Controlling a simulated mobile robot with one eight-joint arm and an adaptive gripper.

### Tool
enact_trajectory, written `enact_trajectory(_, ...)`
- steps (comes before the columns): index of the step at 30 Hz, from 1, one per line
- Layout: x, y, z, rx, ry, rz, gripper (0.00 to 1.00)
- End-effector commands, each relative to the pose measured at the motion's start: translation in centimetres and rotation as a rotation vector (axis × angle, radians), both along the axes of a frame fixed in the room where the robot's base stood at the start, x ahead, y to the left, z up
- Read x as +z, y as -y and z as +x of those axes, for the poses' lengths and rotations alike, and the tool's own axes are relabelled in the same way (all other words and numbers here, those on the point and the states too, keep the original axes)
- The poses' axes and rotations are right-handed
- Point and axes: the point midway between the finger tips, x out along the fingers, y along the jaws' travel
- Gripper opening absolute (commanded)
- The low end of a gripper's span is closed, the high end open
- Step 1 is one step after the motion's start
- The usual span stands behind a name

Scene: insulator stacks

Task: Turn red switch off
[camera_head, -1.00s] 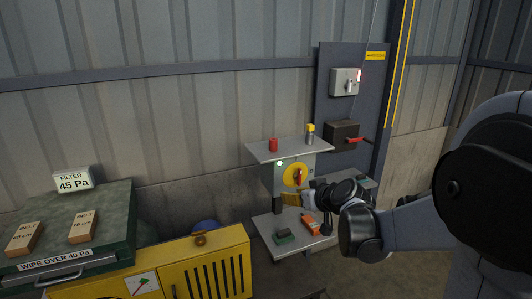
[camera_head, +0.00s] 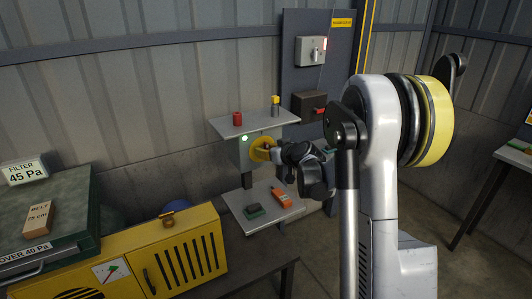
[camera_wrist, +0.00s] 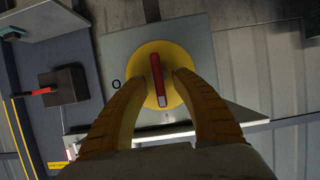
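The red switch handle (camera_wrist: 157,80) sits on a round yellow disc (camera_wrist: 178,59) on a grey box. In the wrist view the handle stands nearly upright, and an "O" mark is left of the disc. My gripper (camera_wrist: 161,76) is open, with its yellow fingers on either side of the handle. A gap shows between each finger and the handle, so I see no grip on it. In the head view the yellow disc (camera_head: 259,145) is partly hidden by my gripper (camera_head: 270,151), and a green light (camera_head: 244,138) glows on the box.
A shelf (camera_head: 228,127) above the box bears a red cylinder (camera_head: 237,118) and a yellow-topped one (camera_head: 275,105). A dark box (camera_head: 303,108) with a red lever is on the panel behind. Below lie an orange device (camera_head: 281,197) and a green block (camera_head: 254,211).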

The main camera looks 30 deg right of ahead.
Motion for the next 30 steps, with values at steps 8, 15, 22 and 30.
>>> enact_trajectory(8, -0.09, -0.01, 0.31, 0.0, 0.0, 0.0, 0.32)
enact_trajectory(15, -0.09, -0.01, 0.29, 0.0, 0.0, 0.0, 0.0)
enact_trajectory(22, -0.09, 0.02, 0.3, -0.001, 0.0, 0.013, 0.0)
enact_trajectory(30, -0.15, 0.29, 0.32, -0.002, -0.004, 0.119, 0.0)
